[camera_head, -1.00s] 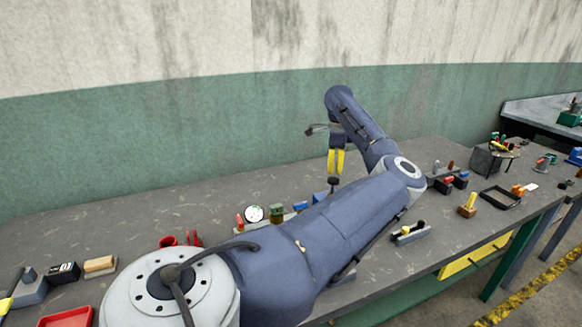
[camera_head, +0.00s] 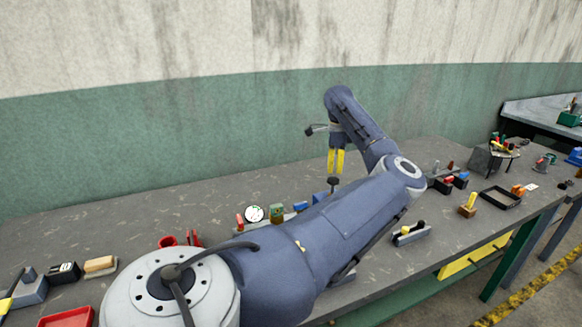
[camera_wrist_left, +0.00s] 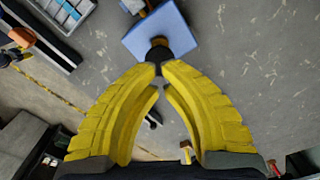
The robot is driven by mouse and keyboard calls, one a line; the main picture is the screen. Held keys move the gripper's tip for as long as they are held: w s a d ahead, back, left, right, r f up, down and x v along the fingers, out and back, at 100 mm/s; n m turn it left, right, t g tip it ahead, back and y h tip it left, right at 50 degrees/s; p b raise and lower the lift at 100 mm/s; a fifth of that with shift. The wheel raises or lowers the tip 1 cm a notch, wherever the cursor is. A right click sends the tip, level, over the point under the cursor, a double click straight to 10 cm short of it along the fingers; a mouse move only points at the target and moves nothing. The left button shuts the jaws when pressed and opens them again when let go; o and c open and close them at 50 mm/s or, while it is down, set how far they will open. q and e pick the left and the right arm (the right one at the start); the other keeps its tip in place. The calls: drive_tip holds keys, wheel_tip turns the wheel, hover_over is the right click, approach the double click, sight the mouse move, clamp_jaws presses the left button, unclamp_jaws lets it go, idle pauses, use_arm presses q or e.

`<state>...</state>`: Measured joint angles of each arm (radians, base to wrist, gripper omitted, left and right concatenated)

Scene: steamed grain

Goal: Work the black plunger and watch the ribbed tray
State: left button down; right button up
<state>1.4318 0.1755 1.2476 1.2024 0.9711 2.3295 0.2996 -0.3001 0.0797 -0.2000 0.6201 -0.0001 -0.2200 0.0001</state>
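My left gripper (camera_head: 336,174) hangs over the bench, its yellow fingers pointing down. Its fingertips are together just above a black plunger knob (camera_head: 333,182). In the left wrist view, the black plunger (camera_wrist_left: 158,52) shows just beyond the converging fingertips (camera_wrist_left: 159,68), over a blue block (camera_wrist_left: 162,31). No clear grip on the knob shows. A grey tray with pale ribs (camera_wrist_left: 66,12), apparently the ribbed tray, is at the upper left of the wrist view. I cannot make it out in the head view, where my left arm covers part of the bench. My right gripper is out of view.
A round white dial (camera_head: 254,214) and small coloured parts stand left of the plunger. Red cups (camera_head: 168,241) and a red tray (camera_head: 66,318) lie nearer. A black frame tray (camera_head: 500,197) and a yellow-handled block (camera_head: 467,206) are to the right. The bench's back left is clear.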

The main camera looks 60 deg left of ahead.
sight(333, 179)
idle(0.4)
use_arm(q)
drive_tip(key=shift+f, duration=3.35)
drive_tip(key=shift+r, duration=3.85)
